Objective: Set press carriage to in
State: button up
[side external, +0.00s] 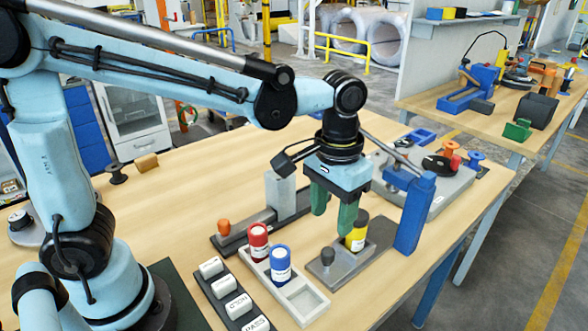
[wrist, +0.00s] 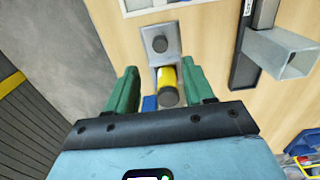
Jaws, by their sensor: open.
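A light grey sliding plate with a dark round knob (side external: 327,256), likely the press carriage, lies on a dark base (side external: 378,236) beside the blue press column (side external: 410,222). The knob also shows in the wrist view (wrist: 160,44). A yellow can with a black top (side external: 356,233) stands behind the knob; it shows in the wrist view too (wrist: 167,78). My gripper (side external: 335,208) points down with its green fingers apart, above and behind the knob. In the wrist view the fingers lie either side of the yellow can; I cannot tell whether they touch it.
A grey tray (side external: 305,303) holds a red can (side external: 258,242) and a blue can (side external: 280,264). A dark rail with an orange knob (side external: 223,227) and a grey upright block (side external: 280,194) stands to the left. Labelled blocks (side external: 224,287) lie in front.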

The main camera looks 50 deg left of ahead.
aim_at(328, 250)
notch_tip(328, 250, down, 10)
jog(key=shift+r, duration=0.15)
dwell(0.3)
grip_shut()
dwell(0.4)
